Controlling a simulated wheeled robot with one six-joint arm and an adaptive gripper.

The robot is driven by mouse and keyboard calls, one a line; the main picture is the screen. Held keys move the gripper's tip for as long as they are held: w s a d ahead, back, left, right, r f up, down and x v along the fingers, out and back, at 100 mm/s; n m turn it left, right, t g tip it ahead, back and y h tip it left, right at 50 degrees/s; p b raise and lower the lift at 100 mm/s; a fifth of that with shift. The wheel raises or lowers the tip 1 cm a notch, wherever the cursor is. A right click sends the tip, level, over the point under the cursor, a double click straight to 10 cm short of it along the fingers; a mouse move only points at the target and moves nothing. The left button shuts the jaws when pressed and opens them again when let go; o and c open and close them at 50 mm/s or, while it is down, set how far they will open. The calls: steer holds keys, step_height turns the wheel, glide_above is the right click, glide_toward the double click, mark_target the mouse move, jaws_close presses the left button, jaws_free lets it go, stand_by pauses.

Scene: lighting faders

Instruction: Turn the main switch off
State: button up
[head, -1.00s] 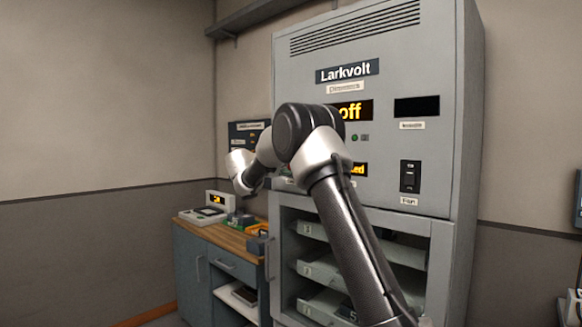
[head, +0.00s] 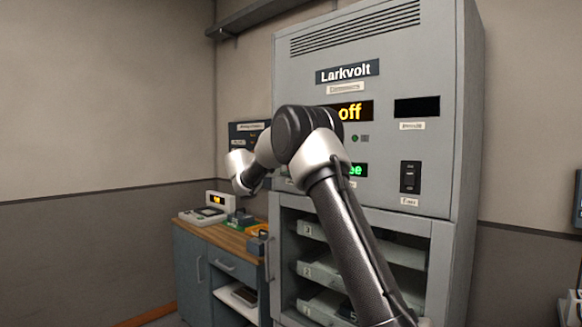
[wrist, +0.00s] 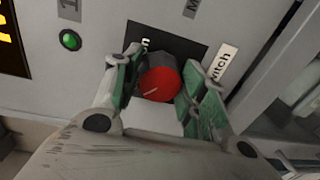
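The main switch is a round red knob (wrist: 160,84) with a white pointer line, on a black plate (wrist: 186,44) in the wrist view. A white label (wrist: 222,65) beside it shows "witch", and part of an "on" mark shows above the knob. My gripper (wrist: 163,78) has its green-padded fingers on both sides of the knob and looks shut on it. The left finger covers part of the plate. In the head view my arm hides the knob and the fingers.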

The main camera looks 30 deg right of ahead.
steer(key=shift+o, duration=1.4)
steer(key=shift+a, duration=0.1)
steer(key=v, duration=1.1)
steer(key=shift+s+a, duration=0.2)
steer(key=shift+a, duration=0.2)
